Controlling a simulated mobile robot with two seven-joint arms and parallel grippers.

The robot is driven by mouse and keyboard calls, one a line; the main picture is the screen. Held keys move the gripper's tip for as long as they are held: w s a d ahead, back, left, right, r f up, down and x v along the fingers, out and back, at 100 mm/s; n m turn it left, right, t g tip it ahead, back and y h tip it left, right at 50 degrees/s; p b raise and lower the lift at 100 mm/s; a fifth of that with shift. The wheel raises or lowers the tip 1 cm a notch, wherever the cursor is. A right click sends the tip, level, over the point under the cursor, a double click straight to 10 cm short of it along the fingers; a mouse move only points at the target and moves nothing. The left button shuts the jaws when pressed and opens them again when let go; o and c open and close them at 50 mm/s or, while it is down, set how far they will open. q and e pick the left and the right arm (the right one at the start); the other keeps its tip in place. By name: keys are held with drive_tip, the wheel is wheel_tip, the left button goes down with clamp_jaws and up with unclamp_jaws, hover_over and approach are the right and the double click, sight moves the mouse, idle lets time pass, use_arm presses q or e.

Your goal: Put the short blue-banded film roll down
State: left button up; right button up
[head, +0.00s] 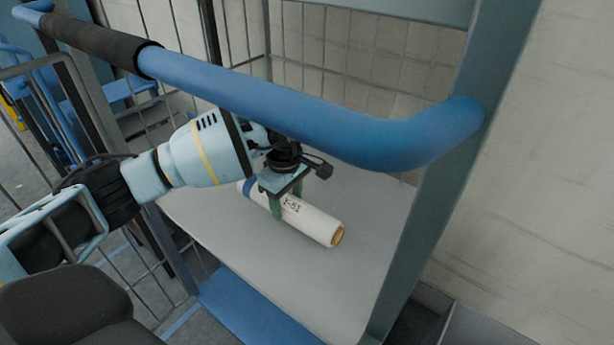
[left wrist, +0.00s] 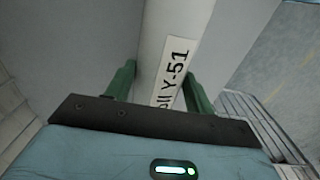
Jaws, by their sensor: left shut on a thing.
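The short blue-banded film roll (head: 313,219) is white, with a blue band at its far left end, a brown core at its near right end and a label ending in "Y-51". It lies along the grey shelf of a cart; whether it touches the shelf I cannot tell. My left gripper (head: 287,207) is shut on the roll near its middle, with green fingers on either side. In the left wrist view the roll (left wrist: 172,40) runs between the two green fingers of the gripper (left wrist: 160,85). My right gripper is not in view.
The grey shelf (head: 240,240) is clear around the roll. A blue handle bar (head: 290,100) with a black grip crosses above my left arm. A grey-blue post (head: 425,210) stands at the shelf's right, and wire mesh (head: 340,50) closes the back.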

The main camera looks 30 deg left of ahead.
sight(290, 199)
use_arm(q)
drive_tip(key=shift+w+d, duration=0.15)
drive_tip(key=shift+d, duration=0.15)
drive_tip(key=shift+f, duration=1.75)
drive_tip(key=shift+w+f+b, duration=0.1)
drive_tip(key=shift+f+b, duration=0.2)
drive_tip(key=shift+f, duration=0.1)
drive_tip(key=shift+f, duration=0.2)
drive_tip(key=o, duration=1.3)
drive_tip(key=r+p, duration=0.1)
drive_tip(key=r, duration=1.2)
drive_tip(key=shift+s+r, duration=0.15)
drive_tip(key=shift+s, duration=0.05)
